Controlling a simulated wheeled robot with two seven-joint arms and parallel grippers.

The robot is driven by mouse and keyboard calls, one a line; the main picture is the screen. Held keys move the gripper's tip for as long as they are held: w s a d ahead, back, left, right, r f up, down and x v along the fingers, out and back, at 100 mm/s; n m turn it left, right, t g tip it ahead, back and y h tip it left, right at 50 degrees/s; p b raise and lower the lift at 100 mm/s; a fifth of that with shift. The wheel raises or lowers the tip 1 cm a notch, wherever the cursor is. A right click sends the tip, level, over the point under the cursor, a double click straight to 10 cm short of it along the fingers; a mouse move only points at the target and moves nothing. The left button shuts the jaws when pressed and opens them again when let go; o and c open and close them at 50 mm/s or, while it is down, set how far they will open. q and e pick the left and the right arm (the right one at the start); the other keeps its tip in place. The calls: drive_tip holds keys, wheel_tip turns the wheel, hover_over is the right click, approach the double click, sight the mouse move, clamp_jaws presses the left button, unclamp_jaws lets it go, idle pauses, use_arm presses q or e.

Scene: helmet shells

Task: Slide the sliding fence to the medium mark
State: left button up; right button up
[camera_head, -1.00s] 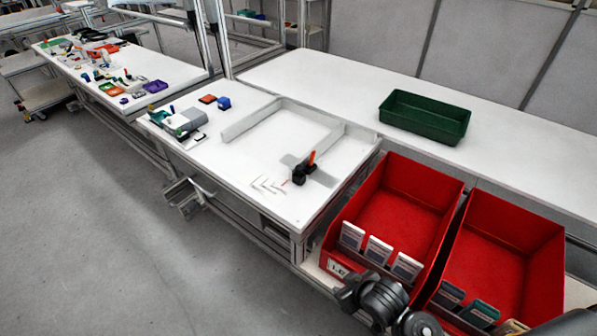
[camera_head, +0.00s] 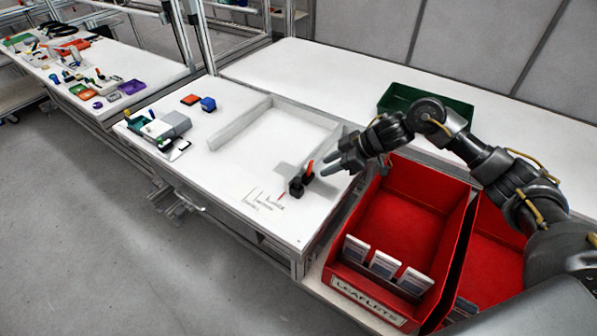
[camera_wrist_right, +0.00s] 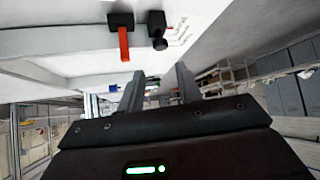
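The sliding fence (camera_head: 328,145) appears to be the right-hand white bar of the frame on the white table. A black clamp block (camera_head: 301,182) with an orange lever (camera_head: 309,169) stands at its near end. Printed size marks (camera_head: 262,200) lie left of the block, with a small red line beside it; I cannot read which size it meets. My right gripper (camera_head: 330,162) is open and empty, just right of the lever and apart from it. In the right wrist view, the orange lever (camera_wrist_right: 124,42) and a black knob (camera_wrist_right: 158,42) show beyond the open fingers (camera_wrist_right: 161,72). My left gripper is not in view.
Red leaflet bins (camera_head: 345,262) stand right of the table, below my right arm. A green tray (camera_head: 395,98) sits on the back bench, partly hidden by my arm. A grey device (camera_head: 172,124) and small blocks (camera_head: 207,103) lie on the table's left. The table's front is mostly clear.

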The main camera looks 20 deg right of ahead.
sight(298, 179)
drive_tip(key=p+x, duration=0.1)
drive_tip(key=x, duration=1)
drive_tip(key=shift+a+r, duration=0.1)
drive_tip(key=shift+a, duration=0.15)
clamp_jaws()
